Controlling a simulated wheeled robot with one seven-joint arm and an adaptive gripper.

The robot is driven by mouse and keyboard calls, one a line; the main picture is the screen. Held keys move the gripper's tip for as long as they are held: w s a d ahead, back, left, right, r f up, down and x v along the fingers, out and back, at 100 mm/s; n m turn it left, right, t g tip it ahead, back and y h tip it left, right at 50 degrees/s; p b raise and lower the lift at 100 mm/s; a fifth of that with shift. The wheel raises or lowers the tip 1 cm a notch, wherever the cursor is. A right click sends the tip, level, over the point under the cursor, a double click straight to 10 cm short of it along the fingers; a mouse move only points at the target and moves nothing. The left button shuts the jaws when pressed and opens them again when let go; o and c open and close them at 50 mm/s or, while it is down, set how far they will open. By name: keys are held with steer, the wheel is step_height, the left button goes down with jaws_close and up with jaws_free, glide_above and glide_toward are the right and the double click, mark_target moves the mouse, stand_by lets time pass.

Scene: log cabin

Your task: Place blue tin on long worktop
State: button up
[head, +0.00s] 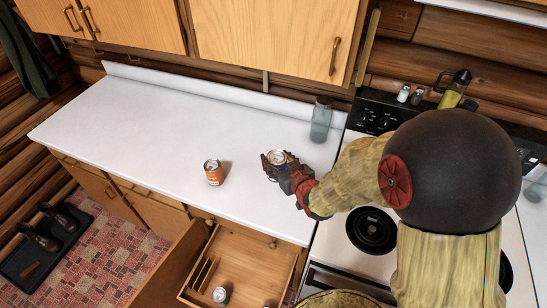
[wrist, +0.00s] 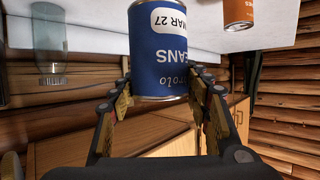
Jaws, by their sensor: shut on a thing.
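The blue tin (wrist: 160,50) with a white label patch is between the fingers of my gripper (wrist: 160,88), which is shut on it. My gripper (head: 277,165) reaches in from the right. I cannot tell whether the tin touches the worktop.
A bluish glass jar (head: 321,120) stands at the worktop's back right. The stove (head: 345,255) adjoins on the right. Wall cupboards (head: 275,35) hang above. The worktop's left half is clear.

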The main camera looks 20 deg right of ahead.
steer(key=shift+w+d+f+b, duration=0.2)
steer(key=shift+w+d+f, duration=0.35)
steer(key=shift+w+f, duration=1.65)
steer(key=shift+w+d+f+b, duration=0.25)
steer(key=shift+w+d+f, duration=0.35)
steer(key=shift+w+f, duration=1.65)
steer(key=shift+w+d+f+b, duration=0.2)
steer(key=shift+w+d+f, duration=0.35)
steer(key=shift+w+f, duration=1.65)
steer(key=shift+w+r, duration=0.15)
steer(key=o, duration=1.5)
steer(key=shift+f, duration=0.25)
steer(key=shift+r, duration=0.15)
